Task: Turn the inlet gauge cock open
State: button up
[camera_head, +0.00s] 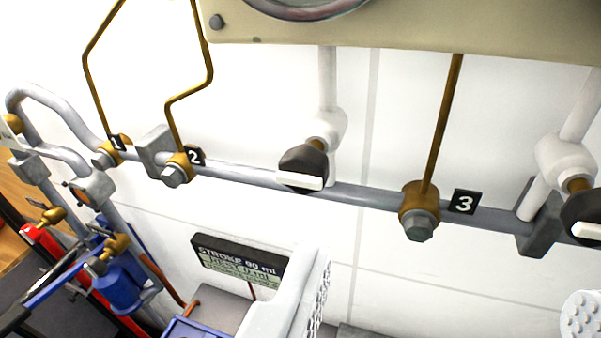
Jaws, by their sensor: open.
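Two cocks with black knobs and white bars sit on white fittings along a grey pipe (360,197). The left cock (303,168) is near the middle, its white bar lying roughly along the pipe. The right cock (584,214) is cut by the right edge, its bar also roughly level. No label shows which is the inlet gauge cock. My gripper (447,310) is open and empty at the bottom, its white fingers wide apart. The fingers appear below the pipe and both cocks, touching neither.
Brass unions with tags 1 (118,142), 2 (196,156) and 3 (464,202) carry thin tubes. A beige panel (480,30) with part of a round gauge hangs above. A dark display (240,262) and blue pump parts (122,285) stand lower left.

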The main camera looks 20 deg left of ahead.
aim_at(303, 168)
jog(key=z, duration=0.95)
jog(key=k, duration=1.45)
jog(key=u, duration=0.4)
jog(key=i, duration=1)
jog(key=z, duration=0.1)
